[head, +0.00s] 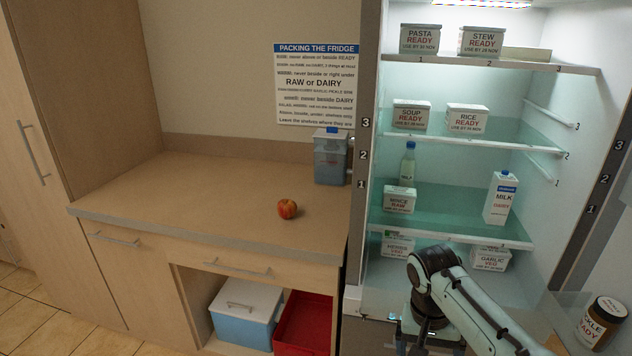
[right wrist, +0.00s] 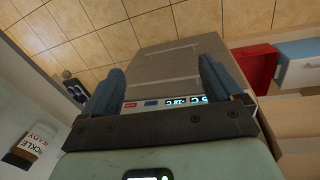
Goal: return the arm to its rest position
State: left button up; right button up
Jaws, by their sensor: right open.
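My right arm (head: 455,295) comes in from the bottom right of the head view, in front of the lower part of the open fridge. Its wrist is bent downward, and the gripper end is hard to make out at the bottom edge. In the right wrist view my right gripper (right wrist: 163,75) is open, with two blue-grey fingers apart and nothing between them. Beyond the fingers are a lit display panel (right wrist: 165,103), a grey-brown front and the tiled floor. My left arm and gripper are in neither view.
The open fridge holds labelled boxes, a bottle (head: 408,165) and a milk carton (head: 500,198). A pickle jar (head: 602,322) stands at the door on the right. The counter (head: 180,190) bears an apple (head: 287,209) and a grey container (head: 330,160). A red bin (head: 303,325) sits below.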

jog(key=s+a+f+n+g+y+p, duration=0.1)
jog(key=s+a+f+y+p, duration=0.15)
jog(key=f, duration=1.05)
jog(key=s+a+f+n+y+p, duration=0.1)
jog(key=s+a+f+p, duration=0.15)
jog(key=f, duration=1.15)
jog(key=s+a+f+m+y+p, duration=0.1)
jog(key=s+f+p, duration=0.2)
jog(key=s, duration=0.7)
jog(key=s+a+f+m+y+p, duration=0.1)
jog(key=s+f, duration=0.3)
jog(key=s, duration=0.7)
jog(key=shift+a+f+t+p, duration=0.3)
jog(key=shift+a+p, duration=0.3)
jog(key=shift+p, duration=0.3)
jog(key=shift+s, duration=0.1)
